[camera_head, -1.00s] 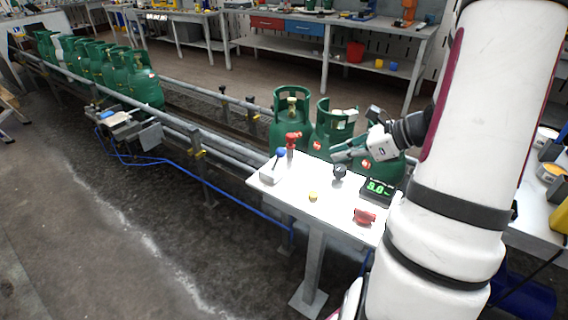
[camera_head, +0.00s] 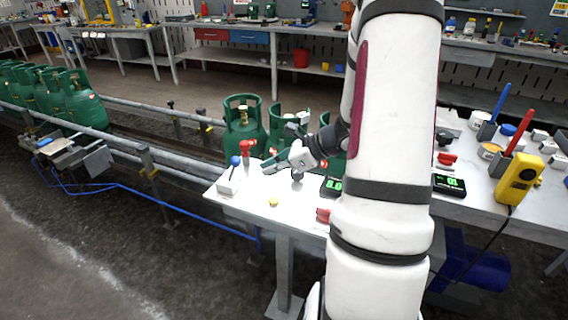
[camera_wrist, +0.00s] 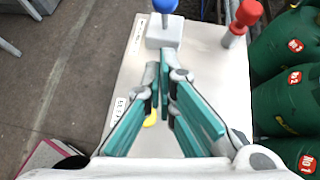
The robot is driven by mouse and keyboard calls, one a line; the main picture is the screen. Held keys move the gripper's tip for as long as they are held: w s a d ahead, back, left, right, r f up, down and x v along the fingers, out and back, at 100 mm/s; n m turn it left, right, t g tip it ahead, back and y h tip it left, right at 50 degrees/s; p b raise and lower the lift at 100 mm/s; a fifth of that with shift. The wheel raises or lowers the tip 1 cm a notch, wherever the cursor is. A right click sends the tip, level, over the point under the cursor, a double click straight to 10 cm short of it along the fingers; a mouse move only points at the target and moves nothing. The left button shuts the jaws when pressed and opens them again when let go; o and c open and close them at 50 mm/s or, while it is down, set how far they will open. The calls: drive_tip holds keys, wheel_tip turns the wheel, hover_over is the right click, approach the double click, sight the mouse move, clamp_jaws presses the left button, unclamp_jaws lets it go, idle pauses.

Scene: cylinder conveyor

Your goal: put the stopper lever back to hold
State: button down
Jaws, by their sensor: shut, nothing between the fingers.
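A lever with a blue knob (camera_head: 235,160) stands on a small pale block (camera_head: 228,185) at the left end of the white bench top. In the wrist view the blue knob (camera_wrist: 165,6) and its block (camera_wrist: 163,32) are just beyond my fingertips. A red-handled post (camera_head: 246,148) stands to its right and also shows in the wrist view (camera_wrist: 247,14). I take the blue-knobbed lever as the stopper lever; its label (camera_wrist: 137,36) is unreadable. My gripper (camera_head: 267,167) is shut and empty, with teal fingers (camera_wrist: 166,60) pointing at the block, apparently apart from it.
A yellow button (camera_head: 273,202), a red part (camera_head: 323,215) and a green-digit display (camera_head: 332,186) are on the white bench top (camera_head: 255,195). Green cylinders (camera_head: 244,125) stand close behind it on the conveyor. More cylinders (camera_head: 75,100) wait at left.

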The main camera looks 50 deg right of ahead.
sight(233, 170)
drive_tip(key=shift+w+a+f, duration=0.1)
drive_tip(key=shift+w+a, duration=0.3)
drive_tip(key=shift+w, duration=0.35)
drive_tip(key=shift+w+a+r, duration=0.1)
drive_tip(key=shift+w+a, duration=0.25)
drive_tip(key=shift+w, duration=0.4)
drive_tip(key=shift+w+a+f, duration=0.1)
drive_tip(key=shift+w+a, duration=0.3)
drive_tip(key=shift+w, duration=0.35)
drive_tip(key=shift+w+a+r+g+p, duration=0.15)
drive_tip(key=shift+r+g+p, duration=0.15)
drive_tip(key=shift+p, duration=0.45)
